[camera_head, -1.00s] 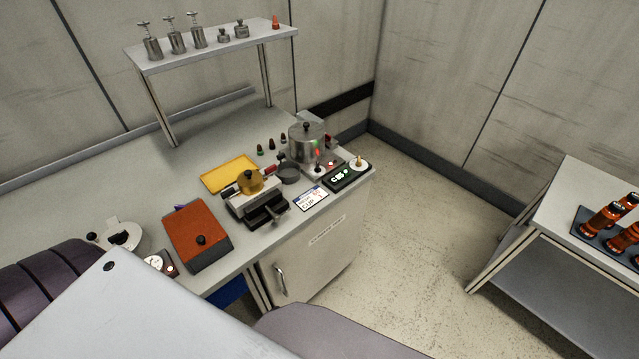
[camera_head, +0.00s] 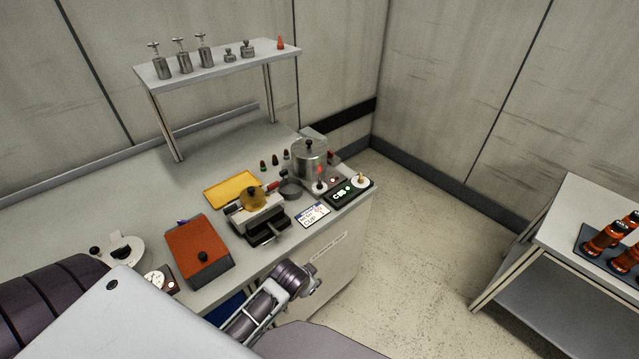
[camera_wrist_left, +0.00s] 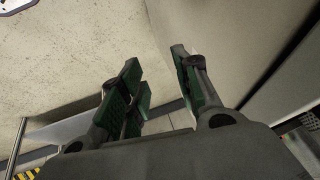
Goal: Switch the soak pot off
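The soak pot (camera_head: 309,160) is a silver lidded pot with a black knob, at the right end of the bench in the head view. Red lights glow at its front (camera_head: 320,168) and on its base (camera_head: 333,180). A small dark-tipped lever (camera_head: 319,186) stands at the front of the base; its position is too small to read. My left arm's wrist section shows low in front of the bench, apart from the pot. My left gripper (camera_wrist_left: 155,58) is open and empty in the left wrist view, over floor beside a pale panel. My right gripper is out of view.
A black display box (camera_head: 346,193) and a white label card (camera_head: 313,214) lie near the pot. A press-like device (camera_head: 262,225), yellow tray (camera_head: 231,194) and orange box (camera_head: 200,252) stand to the left.

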